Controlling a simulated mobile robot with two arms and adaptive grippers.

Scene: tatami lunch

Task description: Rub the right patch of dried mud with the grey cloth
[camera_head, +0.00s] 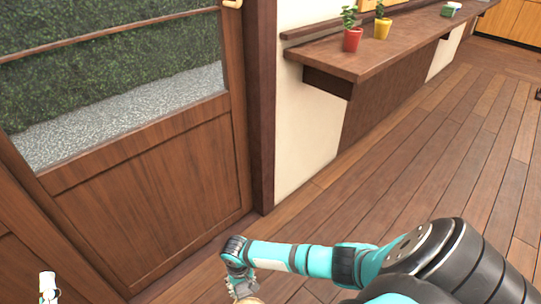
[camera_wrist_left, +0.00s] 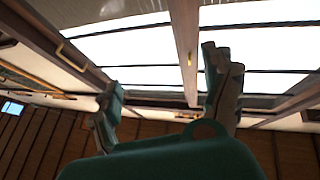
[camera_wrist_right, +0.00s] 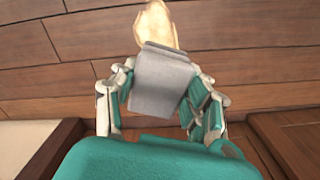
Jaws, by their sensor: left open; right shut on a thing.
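My right gripper (camera_wrist_right: 160,85) is shut on the grey cloth (camera_wrist_right: 163,78), which hangs as a folded pad between its fingers in the right wrist view. Just beyond the cloth's far edge lies a pale tan patch of dried mud (camera_wrist_right: 156,24) on the wooden floor; the cloth partly hides it. I cannot tell whether they touch. Only this patch shows clearly, so I cannot tell if it is the right one. In the head view my right gripper (camera_head: 241,284) reaches down at the bottom, by the door. My left gripper (camera_wrist_left: 168,88) is open and empty in the left wrist view.
A wooden door (camera_head: 150,190) with a glass upper part stands left of the right gripper. A wall shelf (camera_head: 390,45) holds a red pot (camera_head: 352,40) and a yellow pot (camera_head: 382,29). The plank floor (camera_head: 440,140) to the right is clear.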

